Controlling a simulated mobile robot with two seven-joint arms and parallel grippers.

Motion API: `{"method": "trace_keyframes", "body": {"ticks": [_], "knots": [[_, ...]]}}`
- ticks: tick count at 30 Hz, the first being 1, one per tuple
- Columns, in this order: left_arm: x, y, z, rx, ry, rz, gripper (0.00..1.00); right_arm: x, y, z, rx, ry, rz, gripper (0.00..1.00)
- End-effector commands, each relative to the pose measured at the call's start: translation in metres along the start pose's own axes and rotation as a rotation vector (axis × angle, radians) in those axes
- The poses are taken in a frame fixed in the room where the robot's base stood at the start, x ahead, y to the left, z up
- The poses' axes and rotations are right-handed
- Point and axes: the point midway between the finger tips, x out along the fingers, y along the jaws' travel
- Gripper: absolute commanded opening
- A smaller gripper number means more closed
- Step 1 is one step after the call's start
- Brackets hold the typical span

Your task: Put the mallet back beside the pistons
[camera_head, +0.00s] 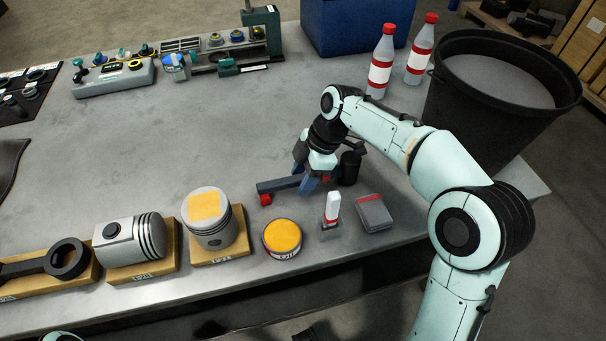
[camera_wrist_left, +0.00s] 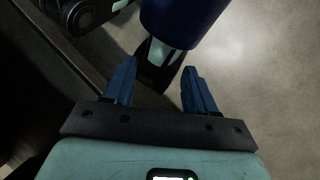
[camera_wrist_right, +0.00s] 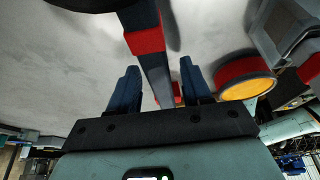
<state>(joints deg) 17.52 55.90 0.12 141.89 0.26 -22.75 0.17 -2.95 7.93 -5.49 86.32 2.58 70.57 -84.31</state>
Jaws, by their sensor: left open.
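The mallet has a dark grey handle (camera_head: 278,185) with red at its end and a black head (camera_head: 349,168). It appears to lie on the bench, right of the pistons. My right gripper (camera_head: 305,170) is over the handle with its fingers apart. In the right wrist view, the handle (camera_wrist_right: 155,75) runs between the open fingers (camera_wrist_right: 160,88), with gaps beside it. One piston (camera_head: 130,240) lies on its side on a wooden block, and another piston (camera_head: 208,215) stands upright on a block. My left gripper (camera_wrist_left: 158,85) is open and empty, away from the bench top.
A yellow-topped tin (camera_head: 282,238), a white-capped bottle (camera_head: 331,210) and a grey box (camera_head: 374,213) stand near the front edge. Two red-capped bottles (camera_head: 381,62) and a black bin (camera_head: 500,85) are at the right. The bench middle (camera_head: 200,130) is clear.

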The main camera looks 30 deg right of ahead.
Motion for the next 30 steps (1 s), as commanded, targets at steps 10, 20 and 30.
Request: {"method": "trace_keyframes", "body": {"ticks": [10, 20, 30], "knots": [[-0.001, 0.001, -0.001, 0.001, 0.004, 0.001, 0.57, 0.0, 0.0, 0.0, 0.001, -0.001, -0.002, 0.57], [-0.013, 0.006, -0.003, 0.003, 0.017, 0.004, 0.57, -0.049, 0.001, -0.001, 0.001, 0.0, 0.005, 0.57], [-0.025, 0.007, 0.005, 0.001, -0.007, -0.001, 0.57, -0.119, 0.001, -0.001, 0.0, 0.0, 0.002, 0.57]]}}
